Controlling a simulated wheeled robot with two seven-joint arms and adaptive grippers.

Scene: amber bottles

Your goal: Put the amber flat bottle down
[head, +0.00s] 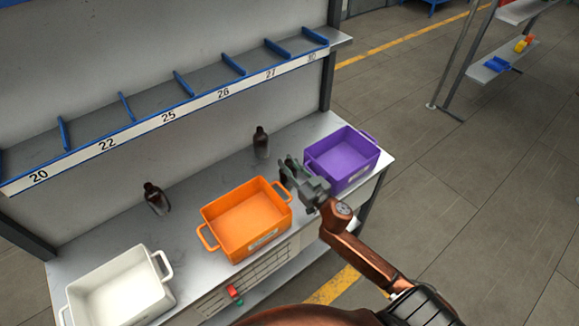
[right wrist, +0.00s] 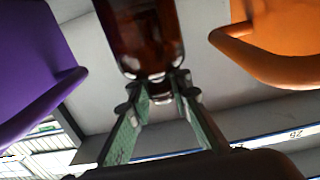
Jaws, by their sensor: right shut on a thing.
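My right gripper (head: 294,172) is between the orange bin and the purple bin, over the grey bench. It is shut on an amber bottle, which shows as dark brown glass in the right wrist view (right wrist: 142,38), between the two fingertips (right wrist: 160,88). In the head view the gripper mostly hides this bottle. I cannot tell whether its base touches the bench. Two other dark amber bottles stand on the bench, one behind the orange bin (head: 261,143) and one to its left (head: 156,199). My left gripper is not in view.
The orange bin (head: 243,245) is left of my right gripper, and the purple bin (head: 345,176) is close on its right. A white bin (head: 118,293) stands at the front left. A numbered shelf (head: 168,118) overhangs the back of the bench.

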